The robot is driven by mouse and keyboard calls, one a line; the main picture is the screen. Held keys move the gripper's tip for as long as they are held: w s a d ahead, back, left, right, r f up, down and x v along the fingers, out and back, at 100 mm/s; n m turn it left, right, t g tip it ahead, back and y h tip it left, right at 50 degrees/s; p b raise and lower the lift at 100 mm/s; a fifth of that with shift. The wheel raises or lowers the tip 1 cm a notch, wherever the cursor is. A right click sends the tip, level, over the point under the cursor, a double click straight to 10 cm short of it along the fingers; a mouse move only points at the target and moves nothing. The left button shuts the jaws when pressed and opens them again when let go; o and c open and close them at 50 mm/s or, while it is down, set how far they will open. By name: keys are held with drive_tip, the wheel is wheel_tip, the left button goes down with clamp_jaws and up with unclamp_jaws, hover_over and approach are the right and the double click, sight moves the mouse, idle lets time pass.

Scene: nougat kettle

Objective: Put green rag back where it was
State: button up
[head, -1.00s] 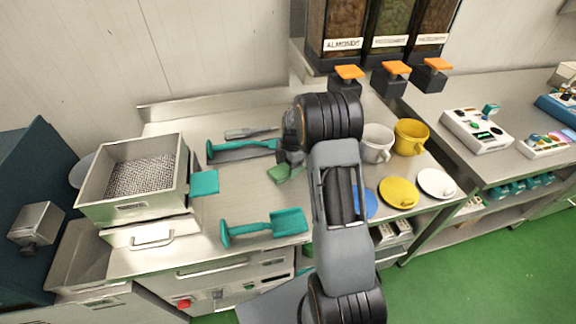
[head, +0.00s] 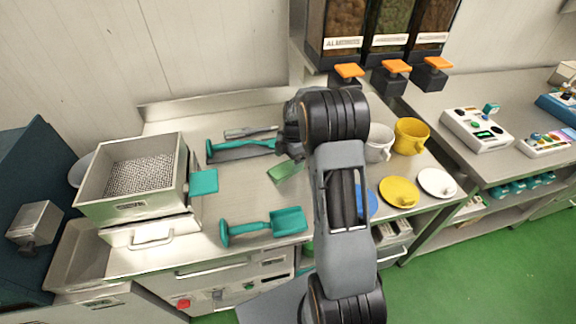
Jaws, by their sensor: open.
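The green rag (head: 284,171) lies flat on the steel counter in the head view, between the two teal tools and left of my arm. My gripper (head: 290,150) is above and just behind the rag, apart from it as far as I can see. My arm hides part of the gripper, and the fingers are small and dark. The gripper holds nothing that I can see.
A teal scoop (head: 262,226) lies in front of the rag, and another teal tool (head: 240,146) lies behind it. A steel sieve box (head: 132,205) stands left. White mug (head: 378,143), yellow mug (head: 411,136) and yellow saucer (head: 398,192) stand right. Bare counter lies left of the rag.

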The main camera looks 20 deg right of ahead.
sight(291, 164)
drive_tip(key=s+a+r+m, duration=0.2)
drive_tip(key=s+r+m, duration=0.15)
drive_tip(key=r, duration=0.95)
drive_tip(key=s+a+m+t+h, duration=0.1)
drive_tip(key=s+a+m, duration=0.3)
drive_tip(key=s+m, duration=0.4)
drive_tip(key=s+a+r+m+t, duration=0.1)
drive_tip(key=s+a+m+t, duration=0.2)
drive_tip(key=s+a+m, duration=0.2)
drive_tip(key=s+m, duration=0.3)
drive_tip(key=s, duration=0.2)
drive_tip(key=shift+s+r+m+h+b, duration=0.3)
drive_tip(key=shift+s+m+h+b, duration=0.05)
drive_tip(key=shift+h+b, duration=0.05)
